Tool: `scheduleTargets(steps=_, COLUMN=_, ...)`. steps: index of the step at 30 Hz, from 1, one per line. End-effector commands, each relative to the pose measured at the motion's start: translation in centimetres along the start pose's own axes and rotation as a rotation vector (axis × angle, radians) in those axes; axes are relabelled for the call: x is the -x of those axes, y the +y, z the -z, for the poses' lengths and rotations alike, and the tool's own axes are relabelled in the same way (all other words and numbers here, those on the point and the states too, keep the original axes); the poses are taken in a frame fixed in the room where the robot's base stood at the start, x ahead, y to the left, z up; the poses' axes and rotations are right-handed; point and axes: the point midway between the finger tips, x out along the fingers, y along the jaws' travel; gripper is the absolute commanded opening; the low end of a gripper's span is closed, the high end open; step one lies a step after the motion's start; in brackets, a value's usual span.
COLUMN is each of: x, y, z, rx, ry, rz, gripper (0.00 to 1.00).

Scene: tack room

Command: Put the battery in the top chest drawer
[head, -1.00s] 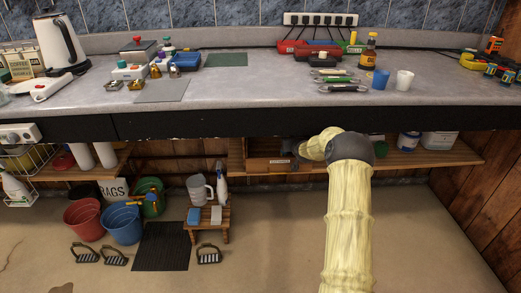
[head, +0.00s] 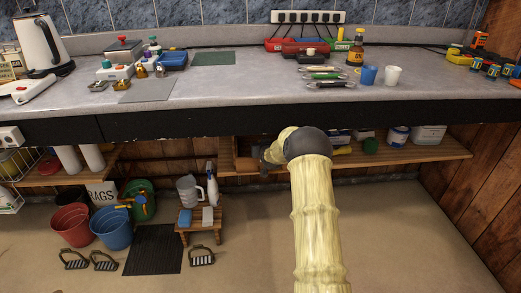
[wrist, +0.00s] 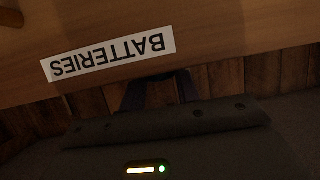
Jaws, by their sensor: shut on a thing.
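My gripper (wrist: 161,88) shows dark in the wrist view, shut, with its fingers around a small dark thing that I take to be the battery; its details are lost in shadow. A wooden drawer front (wrist: 225,45) with a white BATTERIES label (wrist: 108,55), upside down in the picture, is close by. I cannot tell how far any drawer is open.
The chest stands on a wooden shelf (head: 420,160) under the grey counter (head: 230,95), whose dark front edge (head: 200,124) is close above my arm. A small stool (head: 203,225) is on the floor to the left.

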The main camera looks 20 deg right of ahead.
Motion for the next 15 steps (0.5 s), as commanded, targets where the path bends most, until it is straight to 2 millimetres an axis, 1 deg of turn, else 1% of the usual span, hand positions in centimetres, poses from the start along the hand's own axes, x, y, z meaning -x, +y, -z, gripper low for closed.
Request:
scheduleTargets(steps=1, x=-0.26, y=-0.12, z=-0.49, rx=0.000, ry=0.003, rz=0.001, gripper=0.04)
scheduleTargets(steps=8, x=-0.22, y=-0.52, z=-0.35, rx=0.003, ry=0.004, rz=0.006, gripper=0.04)
scheduleTargets(steps=15, x=-0.45, y=-0.57, z=-0.91, rx=0.003, ry=0.003, rz=0.006, gripper=0.04)
